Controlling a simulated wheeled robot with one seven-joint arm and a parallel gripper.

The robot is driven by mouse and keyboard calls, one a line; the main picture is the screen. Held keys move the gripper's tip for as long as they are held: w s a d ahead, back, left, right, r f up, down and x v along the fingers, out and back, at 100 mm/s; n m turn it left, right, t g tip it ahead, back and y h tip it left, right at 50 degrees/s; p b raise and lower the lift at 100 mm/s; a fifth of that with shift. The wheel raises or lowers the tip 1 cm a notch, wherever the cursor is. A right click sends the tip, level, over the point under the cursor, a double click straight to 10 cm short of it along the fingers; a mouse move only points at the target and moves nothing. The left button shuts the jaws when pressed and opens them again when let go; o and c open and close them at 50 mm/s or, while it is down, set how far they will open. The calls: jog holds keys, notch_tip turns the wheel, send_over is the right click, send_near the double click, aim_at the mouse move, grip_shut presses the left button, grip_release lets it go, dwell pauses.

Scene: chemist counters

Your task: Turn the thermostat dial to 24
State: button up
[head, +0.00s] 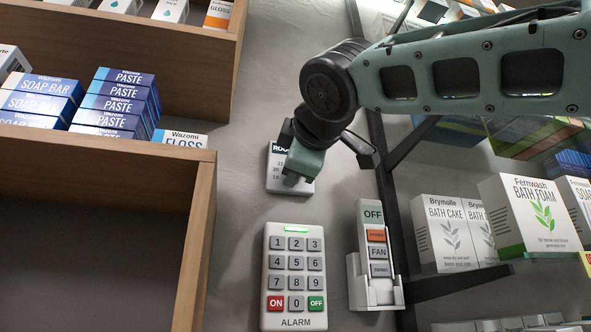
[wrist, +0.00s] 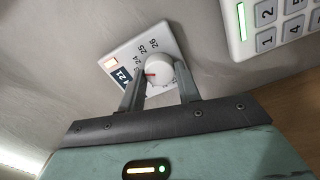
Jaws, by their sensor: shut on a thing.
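The thermostat (head: 274,179) is a small white panel on the grey wall, mostly hidden behind my gripper (head: 299,168) in the head view. In the wrist view the thermostat (wrist: 121,57) shows a dark display that seems to read 21, and printed numbers including 24, 25 and 26. Its round white dial (wrist: 163,70) has a red mark on its left side in that view. My gripper (wrist: 161,84) is shut on the dial, with one finger on each side. The exact number at the red mark cannot be told.
An alarm keypad (head: 295,275) is on the wall below the thermostat, with a switch unit (head: 376,255) to its right. A wooden shelf (head: 190,165) with soap and paste boxes stands at left. Dark-framed shelves with bath foam (head: 528,220) and bath cake boxes stand at right.

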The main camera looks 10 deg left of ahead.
jog(key=shift+f+m+b, duration=0.1)
jog(key=shift+m+b, duration=0.2)
jog(key=shift+m, duration=1)
jog(key=o, duration=1)
jog(key=b+v, duration=0.3)
jog(key=v, duration=1.4)
jog(key=shift+s+d+b, duration=0.1)
jog(key=shift+s+b, duration=0.05)
jog(key=shift+b, duration=0.15)
